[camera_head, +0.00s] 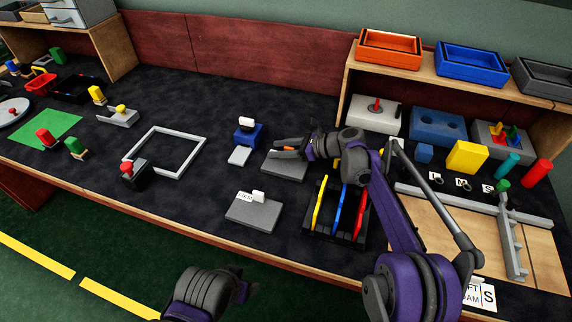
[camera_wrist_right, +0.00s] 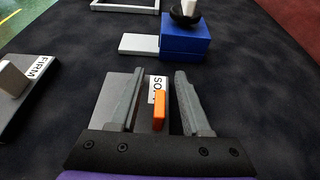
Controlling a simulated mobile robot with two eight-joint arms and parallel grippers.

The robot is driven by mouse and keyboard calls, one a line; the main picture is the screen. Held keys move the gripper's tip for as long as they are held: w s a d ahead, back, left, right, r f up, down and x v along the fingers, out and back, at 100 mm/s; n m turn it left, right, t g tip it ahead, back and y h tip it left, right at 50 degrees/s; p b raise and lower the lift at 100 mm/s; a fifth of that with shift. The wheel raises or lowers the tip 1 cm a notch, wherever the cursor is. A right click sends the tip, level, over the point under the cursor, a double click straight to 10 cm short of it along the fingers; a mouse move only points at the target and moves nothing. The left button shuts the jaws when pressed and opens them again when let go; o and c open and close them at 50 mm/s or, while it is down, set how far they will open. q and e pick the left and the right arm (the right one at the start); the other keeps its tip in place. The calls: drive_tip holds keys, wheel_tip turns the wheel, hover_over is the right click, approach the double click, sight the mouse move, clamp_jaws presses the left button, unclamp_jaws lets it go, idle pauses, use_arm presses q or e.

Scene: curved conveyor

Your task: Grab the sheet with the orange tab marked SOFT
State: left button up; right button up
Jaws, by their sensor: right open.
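The SOFT sheet is a flat grey slab (camera_head: 283,169) lying on the dark table in the head view, partly covered by my right gripper (camera_head: 290,147). In the right wrist view its orange tab (camera_wrist_right: 159,111) stands up beside a white label reading "SO" (camera_wrist_right: 157,88), the rest hidden. My right gripper (camera_wrist_right: 158,100) is open, with its fingers on either side of the orange tab and the tab nearer the middle. A second grey sheet (camera_head: 252,213) with a white tab and a label reading FIRM lies nearer the front edge. My left gripper (camera_head: 245,290) is low in the head view, its jaws unclear.
A blue block with a white-topped knob (camera_head: 248,134) and a small grey plate stand just behind the SOFT sheet. A black rack (camera_head: 323,222) with yellow, blue and red strips is close on the right. A white square frame (camera_head: 165,150) lies to the left.

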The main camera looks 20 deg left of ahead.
clamp_jaws()
drive_tip(key=shift+r, duration=0.1)
idle(0.3)
